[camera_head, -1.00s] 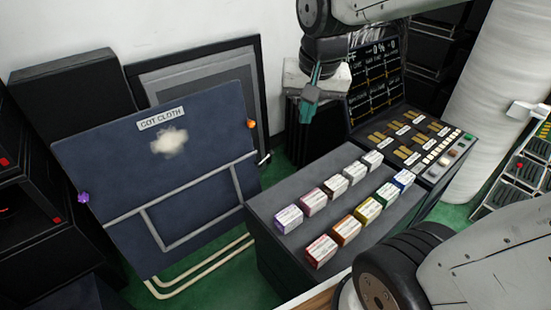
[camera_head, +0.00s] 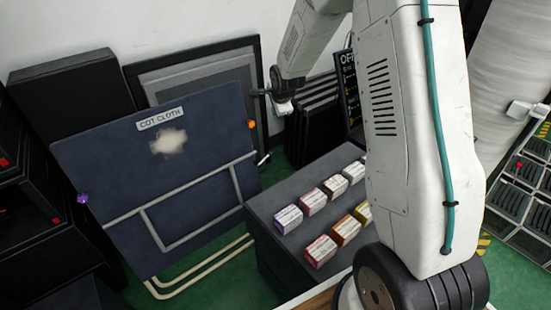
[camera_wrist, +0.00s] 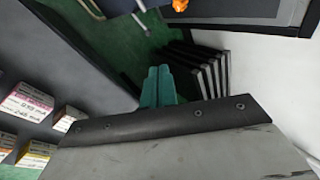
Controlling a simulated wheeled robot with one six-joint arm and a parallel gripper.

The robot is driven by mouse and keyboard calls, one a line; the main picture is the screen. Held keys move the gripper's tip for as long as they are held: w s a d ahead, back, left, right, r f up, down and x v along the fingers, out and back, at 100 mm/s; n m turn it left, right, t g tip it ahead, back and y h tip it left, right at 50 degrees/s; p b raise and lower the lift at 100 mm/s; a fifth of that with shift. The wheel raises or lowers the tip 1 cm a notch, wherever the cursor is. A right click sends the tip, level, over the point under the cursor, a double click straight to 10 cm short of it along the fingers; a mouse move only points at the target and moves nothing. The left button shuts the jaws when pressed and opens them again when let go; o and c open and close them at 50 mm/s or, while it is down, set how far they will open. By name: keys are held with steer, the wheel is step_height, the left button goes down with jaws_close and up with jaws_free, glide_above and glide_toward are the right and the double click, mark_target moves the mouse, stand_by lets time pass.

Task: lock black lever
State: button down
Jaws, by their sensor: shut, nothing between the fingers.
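A small lever with a dark part and a pale tip (camera_head: 263,158) sticks out from the right edge of the blue cot cloth panel (camera_head: 205,125) in the head view. I cannot tell for sure that it is the black lever. My gripper (camera_head: 260,91) is above it and apart from it, by the panel's upper right corner, pointing left. In the wrist view the teal fingers (camera_wrist: 161,87) are together and empty. An orange knob (camera_head: 252,124) sits on the panel's right edge, below my gripper; it also shows at the top of the wrist view (camera_wrist: 179,5).
A purple knob (camera_head: 83,198) is on the panel's left edge. A dark framed board (camera_head: 215,62) leans on the wall behind. Dark upright slabs (camera_head: 314,115) stand right of my gripper. A grey counter (camera_head: 290,172) holds several small boxes. Green floor shows between.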

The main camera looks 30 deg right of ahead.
steer(key=w+d+f+m+t, duration=0.1)
steer(key=w+d+f+m, duration=0.15)
steer(key=f, duration=0.55)
steer(key=w+d+f+m+t, duration=0.1)
steer(key=w+d+f+m, duration=0.2)
steer(key=f, duration=0.5)
steer(key=m+t, duration=0.2)
steer(key=m, duration=0.4)
glide_toward(264, 159)
steer(key=d, duration=0.3)
steer(key=s+d, duration=0.1)
steer(key=d, duration=0.1)
steer(key=shift+d+r, duration=0.2)
steer(key=shift+r, duration=0.1)
steer(key=x, duration=1)
steer(key=shift+s+f, duration=0.2)
steer(key=shift+r+n, duration=0.1)
steer(key=shift+n, duration=0.15)
steer(key=shift+r+h, duration=0.15)
steer(key=shift+h, duration=0.15)
